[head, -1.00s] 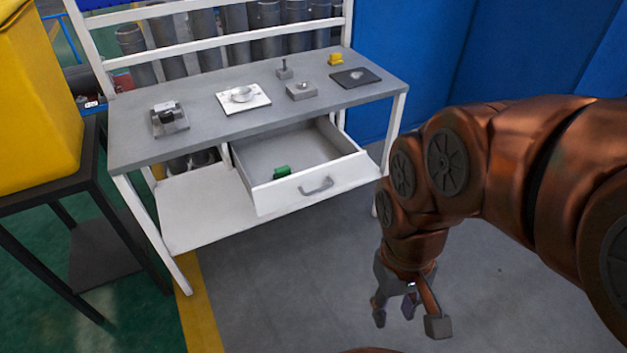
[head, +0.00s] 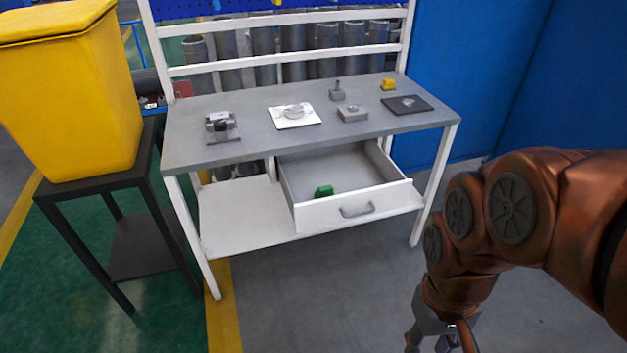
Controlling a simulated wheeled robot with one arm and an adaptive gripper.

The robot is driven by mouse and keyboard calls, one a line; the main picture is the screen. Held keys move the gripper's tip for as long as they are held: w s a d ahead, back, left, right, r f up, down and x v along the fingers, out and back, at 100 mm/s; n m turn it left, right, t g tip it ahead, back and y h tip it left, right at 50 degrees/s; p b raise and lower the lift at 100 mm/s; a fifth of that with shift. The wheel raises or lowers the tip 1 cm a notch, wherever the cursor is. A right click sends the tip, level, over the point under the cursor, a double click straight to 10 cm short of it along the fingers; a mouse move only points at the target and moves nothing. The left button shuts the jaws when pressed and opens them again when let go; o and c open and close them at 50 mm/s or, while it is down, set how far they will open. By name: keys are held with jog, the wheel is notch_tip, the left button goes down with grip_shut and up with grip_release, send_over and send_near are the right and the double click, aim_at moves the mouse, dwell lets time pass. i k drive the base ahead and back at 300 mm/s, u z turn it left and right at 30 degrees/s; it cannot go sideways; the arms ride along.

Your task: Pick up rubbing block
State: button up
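A small green block (head: 324,191) lies inside the open drawer (head: 357,208) of the grey workbench, near the front wall. A small yellow block (head: 388,85) sits at the back right of the benchtop. I cannot tell by sight which of them, if either, is the rubbing block. My gripper (head: 440,345) is at the bottom edge, in front of and to the right of the drawer, well apart from the bench. Its fingers are spread with nothing seen between them; their tips are cut off by the frame.
The benchtop (head: 255,130) also holds a metal fixture (head: 222,127), a white plate with a round part (head: 295,116), a grey block (head: 352,113), a small post (head: 337,92) and a dark plate (head: 406,105). A yellow bin (head: 70,95) stands on a black table at left. Floor before the bench is clear.

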aim_at(327, 191)
jog(key=z, duration=0.55)
jog(key=i, duration=0.7)
jog(key=u, duration=2.25)
